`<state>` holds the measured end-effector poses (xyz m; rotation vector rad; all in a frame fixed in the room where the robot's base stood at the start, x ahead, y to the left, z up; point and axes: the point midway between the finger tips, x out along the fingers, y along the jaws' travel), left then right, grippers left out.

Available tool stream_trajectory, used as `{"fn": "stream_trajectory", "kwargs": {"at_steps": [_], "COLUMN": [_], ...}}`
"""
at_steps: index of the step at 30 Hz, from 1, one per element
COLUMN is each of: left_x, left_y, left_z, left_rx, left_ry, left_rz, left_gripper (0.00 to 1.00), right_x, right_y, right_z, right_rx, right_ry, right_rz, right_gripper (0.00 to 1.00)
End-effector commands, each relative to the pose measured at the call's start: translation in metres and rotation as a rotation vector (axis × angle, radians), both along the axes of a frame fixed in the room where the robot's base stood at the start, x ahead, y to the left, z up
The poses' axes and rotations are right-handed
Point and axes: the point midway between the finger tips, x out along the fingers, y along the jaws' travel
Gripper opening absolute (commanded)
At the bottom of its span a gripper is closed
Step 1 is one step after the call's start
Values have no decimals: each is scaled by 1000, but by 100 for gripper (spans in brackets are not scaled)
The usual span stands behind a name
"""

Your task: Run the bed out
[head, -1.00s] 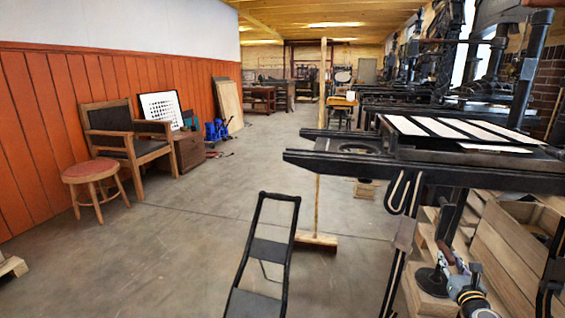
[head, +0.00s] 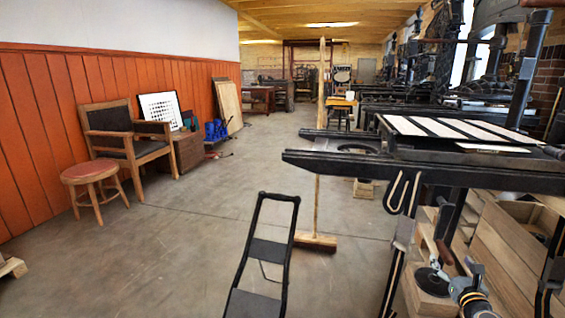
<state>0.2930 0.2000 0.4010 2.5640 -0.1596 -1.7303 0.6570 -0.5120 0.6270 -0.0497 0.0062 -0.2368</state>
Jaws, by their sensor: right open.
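The press bed (head: 470,153) is a dark flat carriage at the right of the head view. Pale strips (head: 440,128) lie on top of it. It sits on long dark rails (head: 335,163) that reach out to the left. Below the bed, a brown handle (head: 444,251) and a dark round part (head: 432,283) show beside the press leg. My right gripper (head: 463,270) is low at the right, under the rails, open and close to the handle. Whether it touches the handle cannot be told. My left gripper is not in view.
A black folding frame (head: 264,247) stands on the floor at front centre. Wooden crates (head: 510,245) stand under the press. A stool (head: 90,172) and chair (head: 122,135) are by the orange wall.

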Motion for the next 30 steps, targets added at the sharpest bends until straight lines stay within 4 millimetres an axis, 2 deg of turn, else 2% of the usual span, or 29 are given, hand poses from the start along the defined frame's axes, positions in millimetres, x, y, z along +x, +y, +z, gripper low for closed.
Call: {"fn": "stream_trajectory", "kwargs": {"at_steps": [21, 30], "left_x": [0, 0], "left_y": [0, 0], "left_z": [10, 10], "left_rx": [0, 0], "left_ry": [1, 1], "left_rz": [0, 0], "left_gripper": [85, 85], "right_x": [-80, -84], "right_y": [19, 21], "right_z": [0, 0], "right_rx": [-3, 1], "right_ry": [3, 0], "right_rz": [2, 2], "right_gripper": [85, 85]}}
